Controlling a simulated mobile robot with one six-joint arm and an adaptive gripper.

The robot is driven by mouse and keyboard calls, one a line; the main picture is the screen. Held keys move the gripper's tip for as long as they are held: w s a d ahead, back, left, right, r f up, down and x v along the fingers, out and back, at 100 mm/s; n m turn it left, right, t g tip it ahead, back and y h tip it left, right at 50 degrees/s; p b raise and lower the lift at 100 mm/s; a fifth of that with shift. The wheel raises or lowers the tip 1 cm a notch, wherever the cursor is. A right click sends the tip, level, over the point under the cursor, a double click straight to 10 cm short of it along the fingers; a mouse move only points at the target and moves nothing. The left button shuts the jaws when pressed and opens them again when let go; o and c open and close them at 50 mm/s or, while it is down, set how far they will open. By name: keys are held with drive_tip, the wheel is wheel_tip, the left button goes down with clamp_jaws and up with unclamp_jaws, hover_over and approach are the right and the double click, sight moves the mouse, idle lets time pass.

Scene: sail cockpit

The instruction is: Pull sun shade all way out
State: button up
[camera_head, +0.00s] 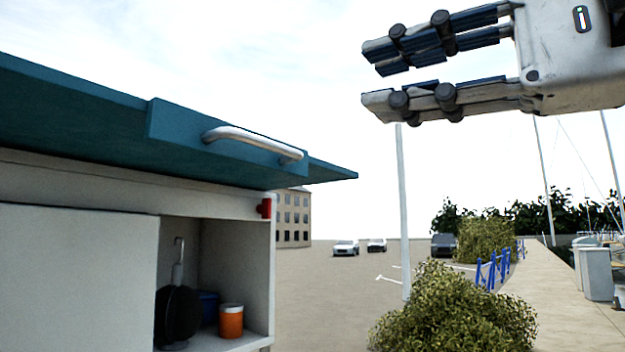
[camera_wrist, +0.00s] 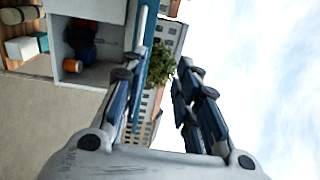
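The sun shade (camera_head: 130,125) is a teal panel over a white cabinet at the left of the head view. A pale bar handle (camera_head: 252,143) is fixed near its right end. My gripper (camera_head: 372,80) is at the upper right, higher than the handle and to its right, with clear sky between them. Its dark-padded fingers are apart and hold nothing. In the wrist view the teal shade (camera_wrist: 160,66) shows beyond and between the fingers, with its pale handle (camera_wrist: 140,28) near the top. My left finger covers part of the shade there.
The white cabinet (camera_head: 75,270) has an open bay holding an orange container (camera_head: 231,321) and a dark round item (camera_head: 177,312). A red fitting (camera_head: 264,208) sits at its upper right corner. A bush (camera_head: 455,310) and a pale pole (camera_head: 403,210) stand right. Open air surrounds my gripper.

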drive_tip(key=shift+v, duration=1.3)
drive_tip(key=shift+f, duration=0.2)
